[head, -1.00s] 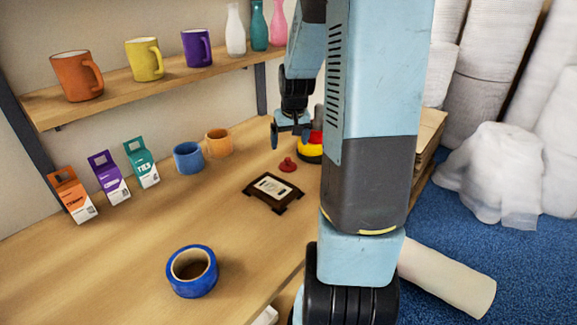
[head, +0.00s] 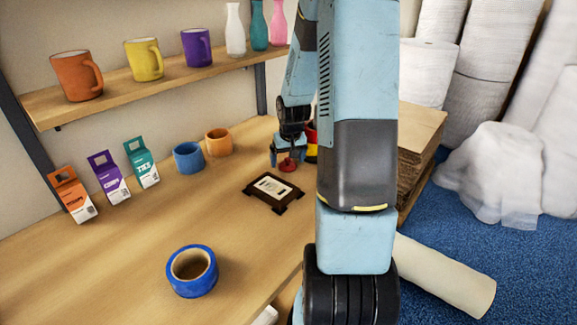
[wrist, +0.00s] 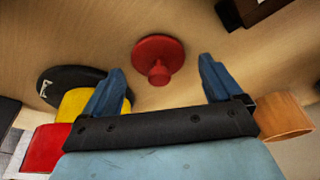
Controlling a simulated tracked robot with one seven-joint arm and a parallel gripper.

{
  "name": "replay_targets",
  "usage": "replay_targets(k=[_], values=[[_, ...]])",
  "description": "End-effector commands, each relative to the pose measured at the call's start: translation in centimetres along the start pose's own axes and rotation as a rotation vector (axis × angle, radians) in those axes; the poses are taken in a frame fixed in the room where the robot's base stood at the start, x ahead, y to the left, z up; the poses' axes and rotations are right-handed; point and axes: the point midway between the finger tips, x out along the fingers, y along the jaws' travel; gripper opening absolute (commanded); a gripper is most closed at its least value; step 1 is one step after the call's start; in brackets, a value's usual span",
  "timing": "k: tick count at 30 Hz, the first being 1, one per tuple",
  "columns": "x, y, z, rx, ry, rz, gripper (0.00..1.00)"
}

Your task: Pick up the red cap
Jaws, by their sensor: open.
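The red cap (head: 288,164) lies on the wooden table, a round disc with a small knob on top. In the wrist view the red cap (wrist: 158,57) sits ahead of and between the blue fingers, knob facing the camera. My gripper (wrist: 158,80) is open with nothing between its fingertips. In the head view my gripper (head: 287,160) is low over the table right at the cap, partly overlapping it. From these views I cannot tell whether a finger touches the cap.
A yellow, black and red object (wrist: 75,100) stands close beside one finger. An orange mug (wrist: 285,118) is near the other. A dark framed device (head: 272,190) lies in front of the cap. A blue tape roll (head: 191,270) is further forward, with clear table around it.

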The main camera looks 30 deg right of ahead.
Motion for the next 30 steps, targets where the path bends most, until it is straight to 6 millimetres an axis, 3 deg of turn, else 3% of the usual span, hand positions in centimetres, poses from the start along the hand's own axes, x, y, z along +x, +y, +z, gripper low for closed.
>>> replay_targets(k=[10,27,30], values=[[0.53,0.0,0.01,0.0,0.0,0.0,0.92],[0.51,0.05,0.01,0.001,0.0,0.0,0.38],[0.51,0.05,0.01,0.001,0.0,0.0,0.34]])
